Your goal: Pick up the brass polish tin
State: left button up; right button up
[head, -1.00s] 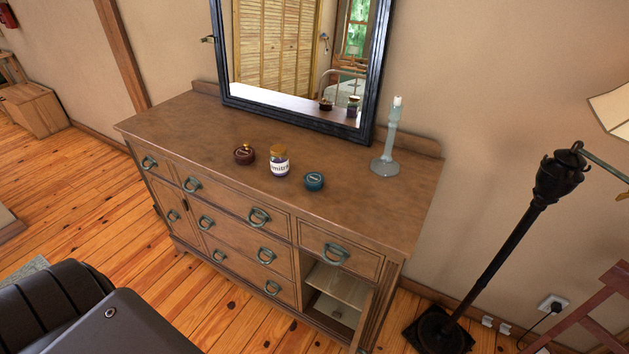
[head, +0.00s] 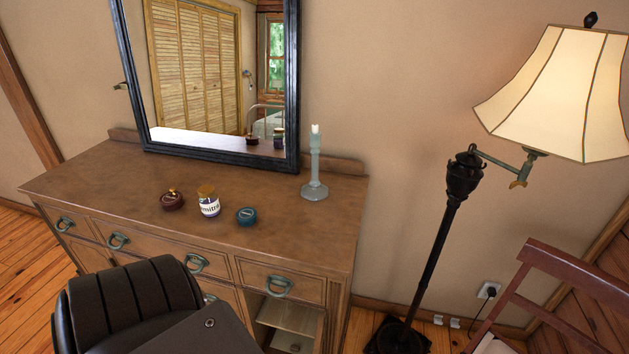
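Three small containers stand in a loose row on the wooden dresser top. On the left is a dark red round tin (head: 172,200) with a small brass-coloured spot on top. In the middle is a jar (head: 209,203) with a gold lid and a white label. On the right is a low teal round tin (head: 246,216) with a small label. The lettering is too small to tell which one is the brass polish tin. Neither of my grippers is in view.
The dresser (head: 110,181) has a black-framed mirror (head: 293,90) at its back. A pale candlestick (head: 315,170) stands right of the containers. A floor lamp (head: 433,240) and a reddish chair (head: 570,290) are to the right. The dresser top around the containers is mostly clear.

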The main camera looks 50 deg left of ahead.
aim_at(246, 216)
jog(key=z, duration=0.55)
jog(key=k, duration=0.85)
jog(key=u, duration=0.6)
